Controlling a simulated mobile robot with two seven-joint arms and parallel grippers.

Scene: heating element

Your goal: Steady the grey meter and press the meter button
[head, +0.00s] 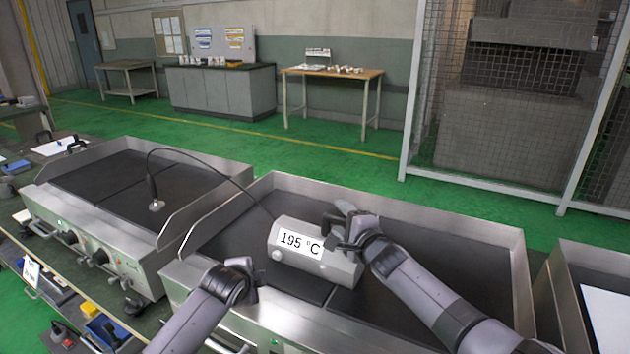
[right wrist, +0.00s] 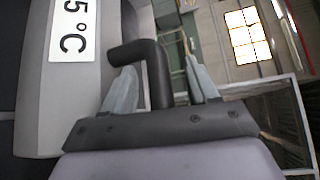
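The grey meter (head: 338,267) rests on the middle griddle, its white display (head: 300,245) reading 195 °C. Small round details show on its front; I cannot tell which is the button. The meter also fills the left of the right wrist view (right wrist: 60,105). My right gripper (head: 347,225) is at the meter's top right. In the right wrist view, its fingers (right wrist: 162,88) are apart around a black bent handle (right wrist: 155,65) on the meter, with a gap on the right. My left gripper (head: 250,278) is left of the meter, over the griddle's front; its finger opening is unclear.
A black cable (head: 205,160) arches from behind the meter to a probe (head: 152,188) standing on the left griddle (head: 105,178). Raised steel walls (head: 400,205) surround the middle griddle. Another steel unit (head: 565,300) stands at the right.

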